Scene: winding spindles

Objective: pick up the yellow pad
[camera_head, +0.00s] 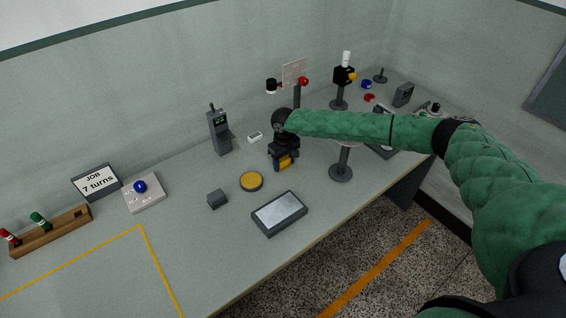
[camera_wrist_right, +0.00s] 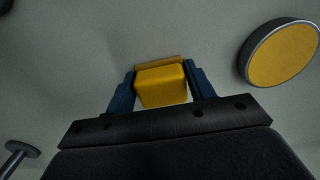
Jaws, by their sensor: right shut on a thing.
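The yellow pad (camera_wrist_right: 162,86) is a small rounded block with a flatter strip along its far edge. It sits between the two blue fingers of my right gripper (camera_wrist_right: 164,88), which is shut on it. In the head view the right gripper (camera_head: 284,160) points down over the middle of the table, with the yellow pad (camera_head: 285,163) showing low between its fingers. I cannot tell whether the pad touches the table. My left gripper is not in view.
A round yellow disc with a dark rim (camera_head: 251,181) lies left of the right gripper. A round-based stand (camera_head: 341,173) is to the right. The front left table is clear.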

